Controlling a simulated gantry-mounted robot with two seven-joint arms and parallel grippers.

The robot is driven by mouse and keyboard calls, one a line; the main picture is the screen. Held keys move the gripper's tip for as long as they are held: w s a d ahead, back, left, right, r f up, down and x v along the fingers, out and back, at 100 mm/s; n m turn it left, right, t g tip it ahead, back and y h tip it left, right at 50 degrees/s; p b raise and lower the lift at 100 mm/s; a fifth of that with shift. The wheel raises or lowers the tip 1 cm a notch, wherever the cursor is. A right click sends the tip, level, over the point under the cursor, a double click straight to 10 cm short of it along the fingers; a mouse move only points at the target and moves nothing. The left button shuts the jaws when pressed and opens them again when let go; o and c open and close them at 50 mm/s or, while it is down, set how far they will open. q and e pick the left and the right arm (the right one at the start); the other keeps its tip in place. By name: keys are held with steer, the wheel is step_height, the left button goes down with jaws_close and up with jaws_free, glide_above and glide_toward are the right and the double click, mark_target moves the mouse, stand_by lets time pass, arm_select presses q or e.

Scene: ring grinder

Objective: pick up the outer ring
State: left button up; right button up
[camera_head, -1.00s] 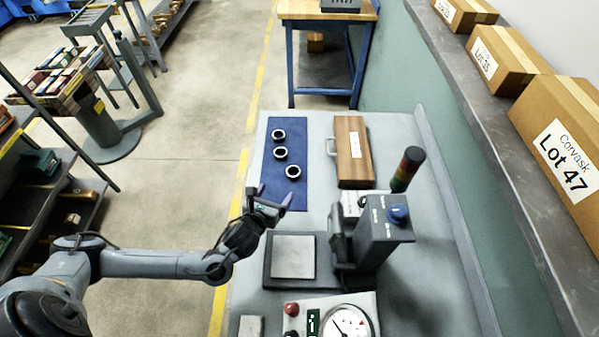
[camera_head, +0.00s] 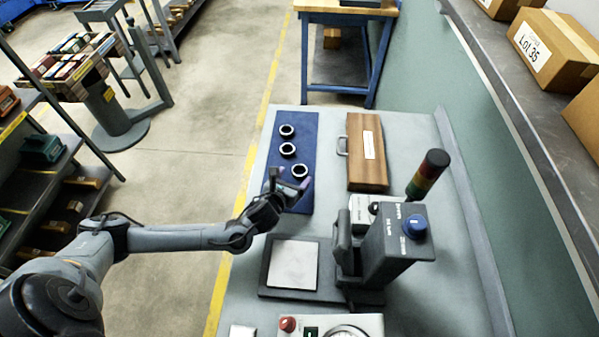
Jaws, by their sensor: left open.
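Three dark rings with pale rims lie in a row on a blue mat (camera_head: 307,142): a far ring (camera_head: 287,131), a middle ring (camera_head: 288,149) and a near ring (camera_head: 299,170). I cannot tell from their look which one is the outer ring. My left gripper (camera_head: 290,180) is open and empty, its fingers spread just in front of the near ring and over the near part of the mat. I cannot tell its height above the mat. My right gripper is not in view.
A wooden case (camera_head: 366,155) with a handle lies right of the mat. A grey machine (camera_head: 390,245) with a blue knob and a signal tower (camera_head: 428,172) stands at the near right. A flat plate (camera_head: 293,265) lies beside it. The grey bench top is clear around the mat.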

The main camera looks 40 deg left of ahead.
mark_target(302, 167)
arm_select(q)
steer(key=shift+x, duration=2.3)
steer(key=shift+s+f, duration=0.15)
steer(key=shift+f, duration=0.05)
steer(key=shift+c, duration=0.2)
steer(key=c, duration=1.2)
steer(key=shift+o, duration=0.2)
steer(key=shift+r, duration=0.2)
